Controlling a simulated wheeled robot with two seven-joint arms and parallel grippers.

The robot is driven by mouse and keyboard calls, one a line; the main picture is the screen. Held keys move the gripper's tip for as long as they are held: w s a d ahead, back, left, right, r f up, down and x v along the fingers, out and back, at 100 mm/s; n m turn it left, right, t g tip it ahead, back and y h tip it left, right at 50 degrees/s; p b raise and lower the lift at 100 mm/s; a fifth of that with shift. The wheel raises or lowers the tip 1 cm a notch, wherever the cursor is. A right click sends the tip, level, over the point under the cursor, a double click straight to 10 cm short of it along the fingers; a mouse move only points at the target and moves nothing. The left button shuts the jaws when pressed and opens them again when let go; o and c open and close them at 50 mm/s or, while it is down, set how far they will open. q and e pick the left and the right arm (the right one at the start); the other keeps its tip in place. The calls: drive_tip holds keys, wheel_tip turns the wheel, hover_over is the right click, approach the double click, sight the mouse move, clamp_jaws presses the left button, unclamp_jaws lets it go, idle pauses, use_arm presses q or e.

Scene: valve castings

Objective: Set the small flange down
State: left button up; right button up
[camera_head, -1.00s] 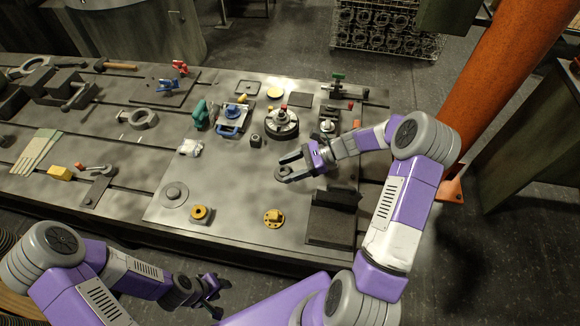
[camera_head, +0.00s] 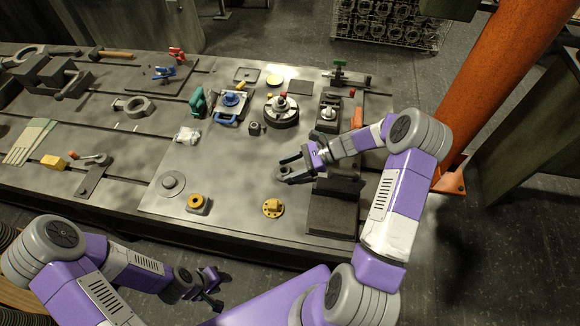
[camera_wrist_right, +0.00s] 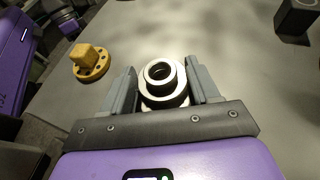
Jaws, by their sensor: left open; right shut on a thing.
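The small flange (camera_wrist_right: 163,84) is a pale grey stepped ring with a round bore. It sits between the two fingers of my right gripper (camera_wrist_right: 163,88), which is shut on it in the right wrist view. In the head view, my right gripper (camera_head: 284,174) is low over the middle right of the steel plate, and the flange is mostly hidden there. I cannot tell whether the flange touches the plate. My left gripper (camera_head: 216,290) is open and empty in front of the table's near edge.
A yellow flanged part (camera_head: 273,208) lies in front of my right gripper. A dark block (camera_head: 333,207) stands to its right. A round valve body (camera_head: 281,110) and a small dark nut (camera_head: 254,128) lie behind. The plate (camera_head: 232,180) left of the gripper is clear.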

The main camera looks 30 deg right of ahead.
drive_tip(key=shift+f, duration=0.15)
drive_tip(key=o, duration=1.3)
wheel_tip(320, 180, up, 10)
drive_tip(key=p, duration=0.3)
